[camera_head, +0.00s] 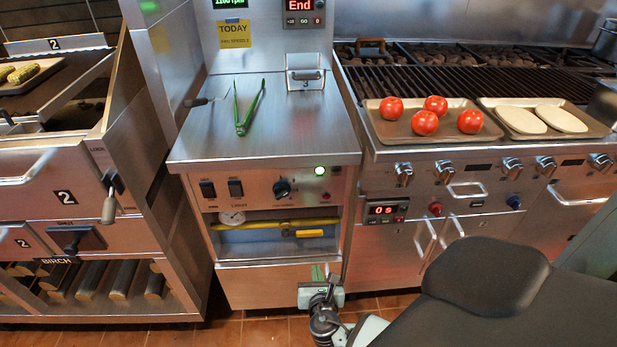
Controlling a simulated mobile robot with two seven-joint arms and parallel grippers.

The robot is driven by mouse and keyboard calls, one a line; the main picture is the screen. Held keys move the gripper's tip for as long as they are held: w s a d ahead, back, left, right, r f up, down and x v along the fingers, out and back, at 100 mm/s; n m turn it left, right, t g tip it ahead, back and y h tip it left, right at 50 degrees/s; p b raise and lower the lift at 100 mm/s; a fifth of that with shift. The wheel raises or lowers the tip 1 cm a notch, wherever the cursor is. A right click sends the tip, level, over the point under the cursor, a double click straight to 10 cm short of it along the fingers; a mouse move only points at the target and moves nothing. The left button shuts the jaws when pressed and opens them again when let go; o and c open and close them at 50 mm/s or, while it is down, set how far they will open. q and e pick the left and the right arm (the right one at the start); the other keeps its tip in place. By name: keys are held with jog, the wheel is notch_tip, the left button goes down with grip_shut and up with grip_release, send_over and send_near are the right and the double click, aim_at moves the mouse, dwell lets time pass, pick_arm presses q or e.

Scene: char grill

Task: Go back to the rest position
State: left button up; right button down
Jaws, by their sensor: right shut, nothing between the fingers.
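My right gripper (322,276) is low in the head view, in front of the steel cabinet's lower drawer. It is shut and empty, with its fingers pointing away from me. It stays apart from the food and tools on the worktops. My right arm comes in from the lower right, and its dark link covers part of the grill front. My left gripper does not show.
Green tongs (244,110) lie on the steel worktop (285,140). A tray of tomatoes (400,133) and a tray with pale oval pieces (545,135) sit at the grill's front edge. A smoker (60,165) with log storage stands left. Floor shows below the cabinet.

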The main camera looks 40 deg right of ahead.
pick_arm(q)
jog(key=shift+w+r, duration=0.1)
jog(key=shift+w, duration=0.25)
pick_arm(e)
jog(key=s+a+m+g+y+p, duration=0.2)
jog(key=s+a+m+y+p, duration=0.15)
jog(key=s+m, duration=0.45)
jog(key=s+a+m+g+y+p, duration=0.25)
jog(key=s+a+m, duration=0.25)
jog(key=s, duration=0.7)
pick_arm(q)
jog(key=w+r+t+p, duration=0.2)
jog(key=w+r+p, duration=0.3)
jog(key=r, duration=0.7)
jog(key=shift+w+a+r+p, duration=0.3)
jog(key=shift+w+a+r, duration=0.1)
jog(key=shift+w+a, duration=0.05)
pick_arm(e)
jog(key=s+a+r+m+t+y, duration=0.1)
jog(key=s+a+r+m+y, duration=0.2)
jog(key=s+r+m, duration=0.8)
jog(key=shift+s+a+r+m+y, duration=0.2)
jog(key=shift+a+r+m+y, duration=0.2)
jog(key=shift+a+r+m, duration=0.55)
jog(key=shift+d+f+m, duration=0.15)
jog(key=shift+d+m, duration=0.1)
jog(key=shift+d, duration=0.1)
